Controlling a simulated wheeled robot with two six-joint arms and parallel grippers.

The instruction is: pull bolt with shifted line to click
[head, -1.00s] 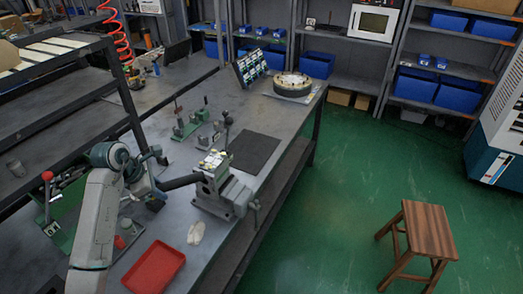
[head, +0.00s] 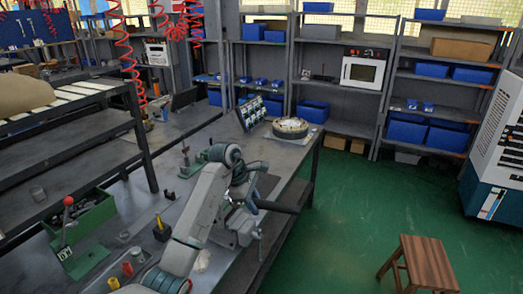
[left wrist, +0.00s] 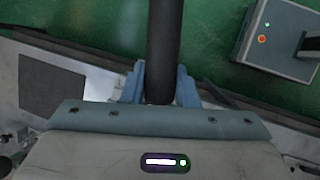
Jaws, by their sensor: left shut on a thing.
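My left gripper (head: 254,203) is at the vise on the bench, at the end of my grey arm. In the left wrist view its two blue-grey fingers (left wrist: 160,88) are shut on a thick dark rod-shaped handle (left wrist: 164,40). In the head view the dark handle (head: 279,207) sticks out to the right of the gripper, past the bench edge. The grey vise (head: 240,229) is partly behind my arm. The block in the vise, its bolts and any line marks are hidden by my arm and gripper. My right gripper is not in view.
A round part (head: 290,128) and a tilted rack (head: 251,112) stand at the bench's far end. A green box with a red-knobbed lever (head: 67,215) is at left. A wooden stool (head: 420,262) stands on open green floor at right.

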